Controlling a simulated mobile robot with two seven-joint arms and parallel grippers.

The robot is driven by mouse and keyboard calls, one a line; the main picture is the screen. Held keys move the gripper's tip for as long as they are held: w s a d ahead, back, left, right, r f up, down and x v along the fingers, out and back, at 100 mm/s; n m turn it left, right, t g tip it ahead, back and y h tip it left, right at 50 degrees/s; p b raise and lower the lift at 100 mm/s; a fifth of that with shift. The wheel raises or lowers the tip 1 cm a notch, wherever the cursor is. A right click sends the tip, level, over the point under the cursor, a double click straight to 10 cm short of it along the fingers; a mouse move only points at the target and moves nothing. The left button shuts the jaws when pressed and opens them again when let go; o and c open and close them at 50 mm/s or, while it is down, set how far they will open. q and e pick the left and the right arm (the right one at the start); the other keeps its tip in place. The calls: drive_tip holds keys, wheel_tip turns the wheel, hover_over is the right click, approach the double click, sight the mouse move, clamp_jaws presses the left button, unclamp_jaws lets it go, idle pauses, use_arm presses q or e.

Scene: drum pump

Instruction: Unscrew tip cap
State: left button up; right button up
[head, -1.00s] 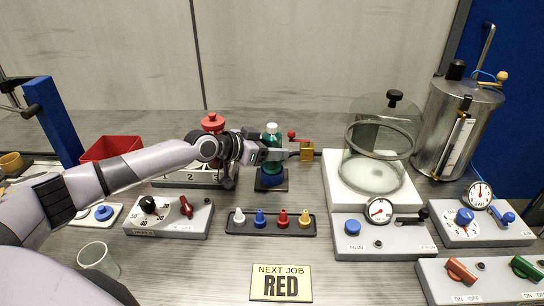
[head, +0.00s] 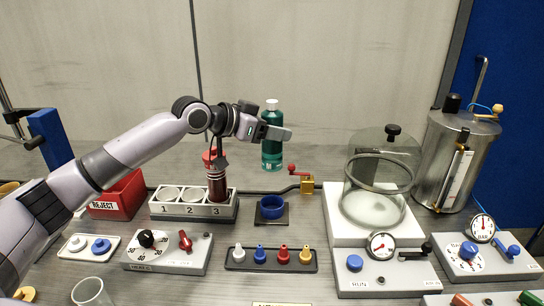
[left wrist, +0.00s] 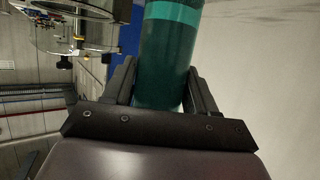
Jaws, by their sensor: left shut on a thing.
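My left gripper (head: 278,133) is shut on a green bottle (head: 271,155) and holds it upright in the air. The bottle has a white cap (head: 272,104) on its top. In the left wrist view the bottle (left wrist: 167,55) stands between the two fingers, with a lighter green band; its cap is out of that frame. Below it is an empty blue ring holder (head: 271,202) on a dark base. White, blue, red (head: 283,254) and yellow tips stand in a dark rack. My right gripper is not in view.
A rack (head: 180,211) numbered 1 to 3 holds a dark red bottle (head: 217,187) in slot 3. A red REJECT bin (head: 118,196) is at left. A bell jar (head: 379,180), a metal tank (head: 452,165) and gauge panels fill the right side.

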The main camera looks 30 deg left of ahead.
sight(272, 101)
use_arm(q)
wheel_tip(272, 101, up, 6)
drive_tip(key=shift+f, duration=0.15)
drive_tip(key=o, duration=0.4)
drive_tip(key=c, duration=0.6)
drive_tip(key=shift+s+f, duration=0.1)
